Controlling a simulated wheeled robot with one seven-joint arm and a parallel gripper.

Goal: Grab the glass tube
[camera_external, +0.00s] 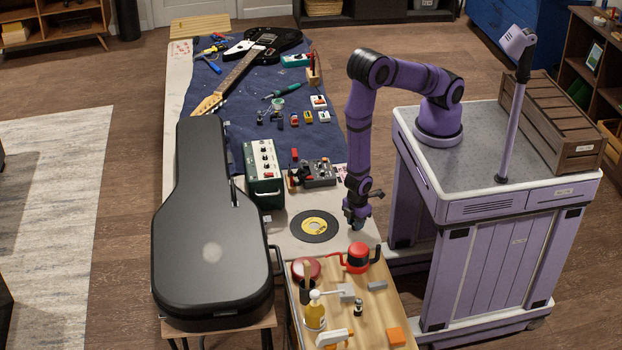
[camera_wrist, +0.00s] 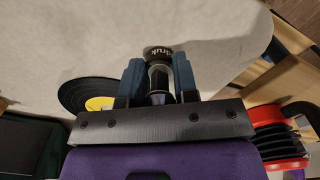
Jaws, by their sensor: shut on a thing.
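My gripper (camera_external: 357,217) is low over the right edge of the pale worktop, to the right of the record. In the wrist view, the two blue fingers of my gripper (camera_wrist: 158,74) are closed on the sides of a small upright cylinder. It has a dark round end with white letters and a pale, shiny band below, and appears to be the glass tube (camera_wrist: 158,66). Its lower part is dark between the fingers. In the external view the tube is hidden by the gripper or too small to make out.
A black record with a yellow label (camera_external: 314,226) lies left of my gripper. Pedals (camera_external: 319,174) and a green amplifier (camera_external: 264,173) are behind left. A large guitar case (camera_external: 213,250) fills the left.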

